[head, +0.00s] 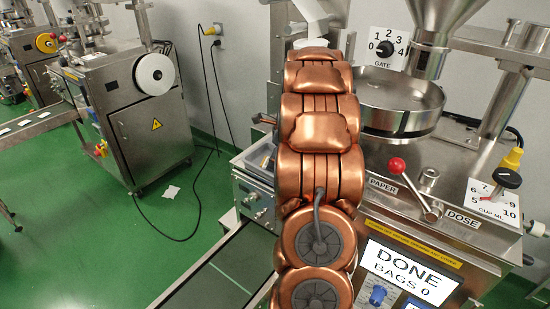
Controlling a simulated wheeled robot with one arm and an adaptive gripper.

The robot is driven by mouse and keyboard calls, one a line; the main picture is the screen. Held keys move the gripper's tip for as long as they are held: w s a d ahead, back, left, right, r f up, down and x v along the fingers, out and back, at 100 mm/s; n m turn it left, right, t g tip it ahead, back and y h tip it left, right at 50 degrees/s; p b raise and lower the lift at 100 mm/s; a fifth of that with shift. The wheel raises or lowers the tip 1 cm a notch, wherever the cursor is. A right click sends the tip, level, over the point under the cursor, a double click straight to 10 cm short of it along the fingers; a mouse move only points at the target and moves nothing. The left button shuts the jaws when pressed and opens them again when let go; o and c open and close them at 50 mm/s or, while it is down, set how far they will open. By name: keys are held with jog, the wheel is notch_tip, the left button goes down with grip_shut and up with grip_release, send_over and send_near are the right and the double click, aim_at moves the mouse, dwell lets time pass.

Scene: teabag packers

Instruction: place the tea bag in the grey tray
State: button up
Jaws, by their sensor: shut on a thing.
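My copper arm fills the middle of the head view and stands in front of a steel packing machine (460,190). My gripper does not show; the arm's links hide that area. I see no tea bag that I can be sure of. No grey tray can be made out clearly. A greyish box-like part (258,160) shows just left of my arm, partly covered by it, and I cannot tell what it is. The machine's screen (408,272) reads "DONE BAGS 0".
A flat belt (215,285) runs toward the lower left of the machine. A red-knobbed lever (405,178), a gate dial (384,48) and a dose dial (506,180) are on the machine. Another machine (150,125) stands at left.

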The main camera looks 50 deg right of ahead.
jog(key=shift+f, duration=0.15)
jog(key=o, duration=0.7)
jog(key=b+v, duration=0.2)
jog(key=v, duration=1)
jog(key=shift+s, duration=0.1)
